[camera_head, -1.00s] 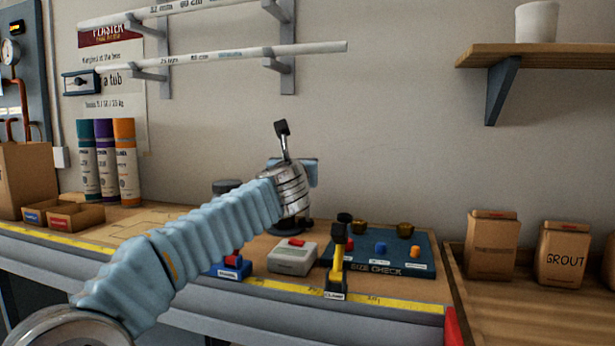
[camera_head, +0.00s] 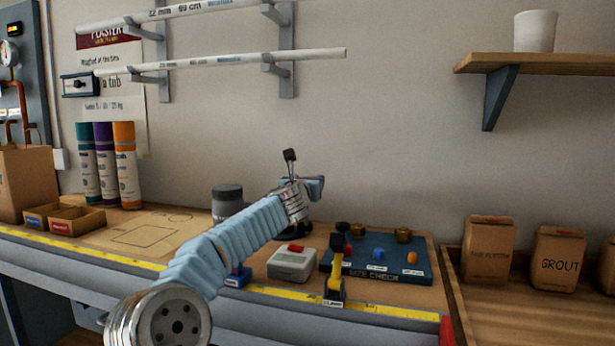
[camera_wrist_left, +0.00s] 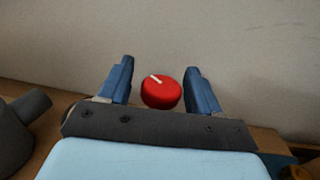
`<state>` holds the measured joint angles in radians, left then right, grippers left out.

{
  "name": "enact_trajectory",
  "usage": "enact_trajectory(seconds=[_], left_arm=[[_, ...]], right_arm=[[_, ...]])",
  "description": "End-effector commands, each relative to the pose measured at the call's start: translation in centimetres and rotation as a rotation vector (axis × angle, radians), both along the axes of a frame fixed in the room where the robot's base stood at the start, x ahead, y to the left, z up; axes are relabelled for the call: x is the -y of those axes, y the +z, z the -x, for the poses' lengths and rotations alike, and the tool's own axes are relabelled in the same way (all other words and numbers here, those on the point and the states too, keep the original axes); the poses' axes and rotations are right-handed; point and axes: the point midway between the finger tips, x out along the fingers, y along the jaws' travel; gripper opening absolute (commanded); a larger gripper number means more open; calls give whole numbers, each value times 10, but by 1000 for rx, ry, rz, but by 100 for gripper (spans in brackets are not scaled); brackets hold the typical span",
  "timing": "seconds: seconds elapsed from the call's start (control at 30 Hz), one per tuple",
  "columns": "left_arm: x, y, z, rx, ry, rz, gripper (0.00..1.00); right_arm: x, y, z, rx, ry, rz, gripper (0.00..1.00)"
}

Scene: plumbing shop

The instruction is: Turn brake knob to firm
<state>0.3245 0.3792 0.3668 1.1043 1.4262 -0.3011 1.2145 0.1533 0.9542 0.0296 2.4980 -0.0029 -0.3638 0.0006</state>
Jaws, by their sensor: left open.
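A red round knob (camera_wrist_left: 161,94) with a white pointer line shows in the left wrist view. The line points to the upper left. My left gripper (camera_wrist_left: 159,80) is open, with one blue finger on each side of the knob and a visible gap at both sides. I cannot tell how deep the knob lies between the fingers. In the head view my left gripper (camera_head: 314,187) is above the back of the bench, mostly behind my wrist. The knob, its mount and any firm mark are hidden there. My right gripper is not in view.
A grey canister (camera_head: 227,203) stands left of my wrist. A grey box with a red button (camera_head: 292,263), a yellow and black upright tool (camera_head: 335,270) and a blue size-check board (camera_head: 390,277) are on the bench. The wall is close behind.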

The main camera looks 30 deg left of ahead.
Motion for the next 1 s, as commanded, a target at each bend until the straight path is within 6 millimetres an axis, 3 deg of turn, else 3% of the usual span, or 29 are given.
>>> enact_trajectory(seconds=[0.3, 0.67, 0.87, 1.0], left_arm=[[-1, -1, -3, 0, 0, 0, 63], [-1, -1, -3, -1, 0, 1, 8], [0, -4, -4, -1, 39, 0, 8], [-1, -5, -3, 0, 173, 3, 8]], right_arm=[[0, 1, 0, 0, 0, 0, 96], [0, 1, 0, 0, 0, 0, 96], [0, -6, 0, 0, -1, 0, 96], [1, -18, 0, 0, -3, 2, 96]])
